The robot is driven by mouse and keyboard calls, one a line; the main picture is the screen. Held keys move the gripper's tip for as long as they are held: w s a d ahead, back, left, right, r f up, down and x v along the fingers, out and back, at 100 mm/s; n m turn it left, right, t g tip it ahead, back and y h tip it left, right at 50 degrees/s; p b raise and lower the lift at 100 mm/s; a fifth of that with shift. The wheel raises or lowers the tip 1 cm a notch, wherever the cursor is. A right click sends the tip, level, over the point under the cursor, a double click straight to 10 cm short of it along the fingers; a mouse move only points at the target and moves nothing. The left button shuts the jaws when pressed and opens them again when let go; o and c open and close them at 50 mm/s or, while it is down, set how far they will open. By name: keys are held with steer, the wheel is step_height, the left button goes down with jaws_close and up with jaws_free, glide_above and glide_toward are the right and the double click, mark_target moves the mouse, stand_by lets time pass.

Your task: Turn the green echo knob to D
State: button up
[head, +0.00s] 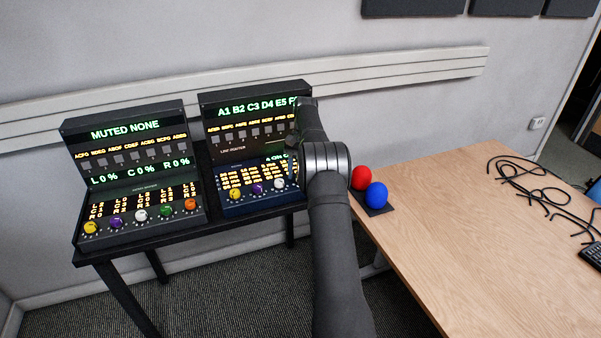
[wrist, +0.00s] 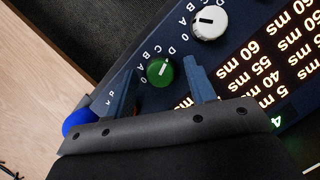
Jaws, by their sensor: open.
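The green echo knob (wrist: 160,72) shows in the wrist view on the dark blue panel, with letters D, C, B, A and 0 around it. It has a white pointer line on its face; I cannot tell for sure which letter it points at. My gripper (wrist: 163,85) is open, with one finger on each side of the green knob and no clear contact. In the head view my arm hides this knob, and the gripper's fingertips are hidden too. The right-hand console (head: 258,143) stands beside my arm there.
A white knob (wrist: 209,22) sits close by on the same panel. A left-hand console (head: 125,165) stands on the black table. A red ball (head: 362,177) and a blue ball (head: 377,194) rest at the wooden desk's (head: 440,220) edge. Black cables (head: 540,190) lie at the far right.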

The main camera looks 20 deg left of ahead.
step_height(320, 180, up, 4)
steer(key=d+r, duration=0.7)
steer(key=d, duration=0.4)
steer(key=shift+s+d, duration=0.2)
steer(key=shift+d, duration=0.15)
steer(key=a+f, duration=0.2)
steer(key=a, duration=0.1)
steer(key=a+f, duration=0.2)
steer(key=a, duration=0.2)
steer(key=a+f, duration=0.3)
steer(key=a, duration=0.1)
steer(key=shift+w+a, duration=0.1)
steer(key=shift+w, duration=0.1)
steer(key=f, duration=0.3)
steer(key=shift+a, duration=0.3)
steer(key=shift+f, duration=0.55)
steer(key=shift+r, duration=0.1)
